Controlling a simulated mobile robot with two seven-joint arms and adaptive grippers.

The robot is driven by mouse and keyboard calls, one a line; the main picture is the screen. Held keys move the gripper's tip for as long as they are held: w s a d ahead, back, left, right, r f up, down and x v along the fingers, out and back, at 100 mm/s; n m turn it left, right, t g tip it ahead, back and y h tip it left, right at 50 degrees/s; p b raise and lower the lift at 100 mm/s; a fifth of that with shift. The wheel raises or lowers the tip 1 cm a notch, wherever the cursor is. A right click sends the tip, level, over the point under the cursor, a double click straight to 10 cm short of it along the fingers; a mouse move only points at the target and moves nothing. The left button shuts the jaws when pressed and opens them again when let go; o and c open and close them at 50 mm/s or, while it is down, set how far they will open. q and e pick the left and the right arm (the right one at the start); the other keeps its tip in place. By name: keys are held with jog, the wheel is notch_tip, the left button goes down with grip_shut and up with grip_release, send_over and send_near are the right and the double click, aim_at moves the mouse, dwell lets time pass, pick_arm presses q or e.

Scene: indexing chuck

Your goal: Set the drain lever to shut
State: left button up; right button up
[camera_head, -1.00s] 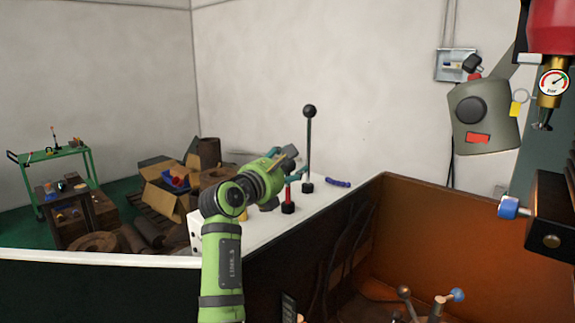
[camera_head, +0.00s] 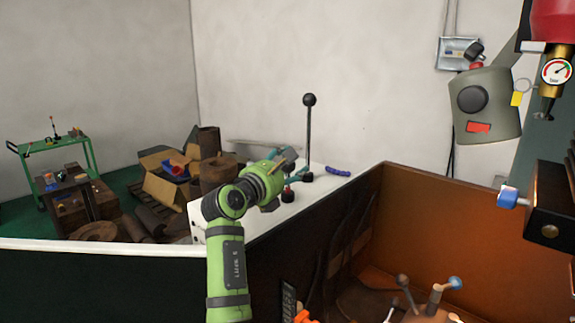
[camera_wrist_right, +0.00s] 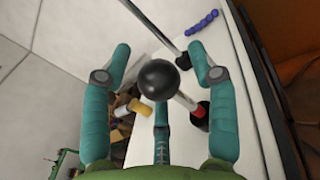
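A lever with a black ball knob (camera_wrist_right: 143,80), a pale rod and a red collar (camera_wrist_right: 200,112) stands on the white bench top. I cannot tell from any label whether it is the drain lever. My right gripper (camera_wrist_right: 160,75) has its teal fingers spread, with the knob in view between them; contact is not visible. In the head view my right gripper (camera_head: 286,166) is over this lever and hides its knob; its black base (camera_head: 288,196) shows below. A taller black-knobbed lever (camera_head: 309,135) stands upright just behind. My left gripper is not in view.
A blue-purple wavy piece (camera_head: 338,171) lies on the bench top (camera_head: 312,182) near its right edge. A yellow cylinder (camera_wrist_right: 140,108) shows beyond the fingers. An orange-walled machine tray (camera_head: 440,215) is at right. A grey pendant (camera_head: 487,105) hangs at upper right.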

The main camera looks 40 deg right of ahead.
jog(key=v, duration=0.7)
jog(key=shift+s+a+r, duration=0.1)
jog(key=shift+a, duration=0.2)
jog(key=shift+d, duration=0.1)
